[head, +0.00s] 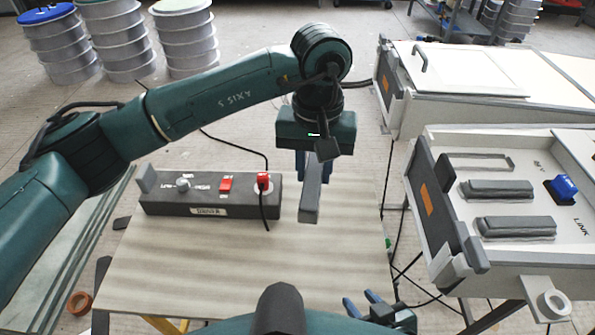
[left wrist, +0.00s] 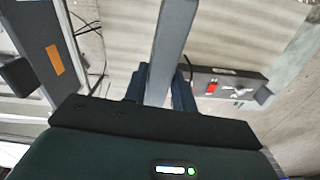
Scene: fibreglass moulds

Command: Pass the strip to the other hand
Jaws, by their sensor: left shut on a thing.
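The strip (head: 310,202) is a grey, straight bar. My left gripper (head: 313,168) is shut on it, and it hangs down over the table from the blue fingers. In the left wrist view the strip (left wrist: 172,45) runs up and away from between the fingers (left wrist: 162,88). My right gripper (head: 362,301) is low in the head view, by the table's front right corner. Its blue fingers stand apart with nothing seen between them, well clear of the strip.
The table (head: 200,265) is mostly bare. A dark control box (head: 225,207) with red switches and a cable stands at its back left. White panelled units (head: 500,235) with grey handles stand to the right. An orange ring (head: 79,303) lies left of the table.

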